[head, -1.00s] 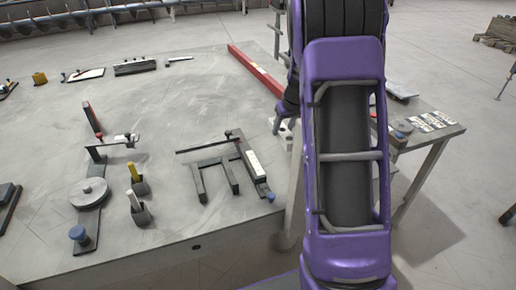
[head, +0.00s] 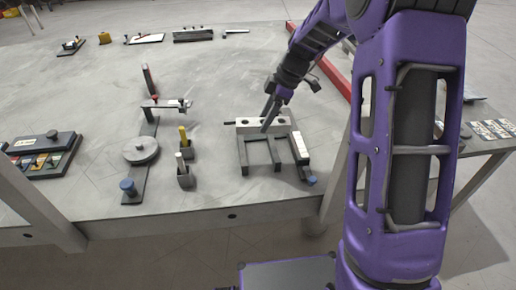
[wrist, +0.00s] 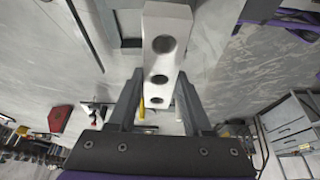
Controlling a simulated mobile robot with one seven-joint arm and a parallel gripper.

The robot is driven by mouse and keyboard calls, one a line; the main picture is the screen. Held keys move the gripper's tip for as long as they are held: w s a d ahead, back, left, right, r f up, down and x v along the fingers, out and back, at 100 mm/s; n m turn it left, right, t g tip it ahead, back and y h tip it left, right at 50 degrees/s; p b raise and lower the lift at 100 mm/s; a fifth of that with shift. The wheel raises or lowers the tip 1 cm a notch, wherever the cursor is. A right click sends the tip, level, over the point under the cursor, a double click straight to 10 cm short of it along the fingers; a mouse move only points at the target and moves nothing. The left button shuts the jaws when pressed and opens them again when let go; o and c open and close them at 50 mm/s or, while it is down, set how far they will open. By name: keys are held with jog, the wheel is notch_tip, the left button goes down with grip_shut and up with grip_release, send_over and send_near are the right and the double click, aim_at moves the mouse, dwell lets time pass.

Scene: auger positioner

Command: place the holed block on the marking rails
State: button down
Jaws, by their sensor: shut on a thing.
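The holed block (head: 245,126) is a pale grey bar with a row of round holes. In the head view it lies crosswise at the far end of the dark marking rails (head: 244,160). I cannot tell whether it rests on them or hovers just above. My gripper (head: 268,122) comes down on the block from behind and right. In the wrist view the block (wrist: 161,62) sits between the two fingers of my gripper (wrist: 160,80), which is shut on it. Three holes show there. The block hides part of the dark rails behind it.
A pale-faced bar with a blue knob (head: 300,148) stands right of the rails. Two dark holders (head: 186,174) with yellow and white sticks and a round grey disc (head: 141,150) stand left. A red bar (head: 345,85) runs along the right edge. The table's front edge is near.

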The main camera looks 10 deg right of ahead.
jog(key=shift+s+a+r+n, duration=0.15)
jog(key=shift+s+a+n, duration=0.05)
jog(key=shift+a+n, duration=0.25)
jog(key=shift+a+f+b, duration=0.15)
jog(key=shift+f+b, duration=0.3)
jog(key=shift+f, duration=4.4)
jog(key=shift+f, duration=0.2)
jog(key=shift+c, duration=1.6)
grip_release()
jog(key=shift+s, duration=0.15)
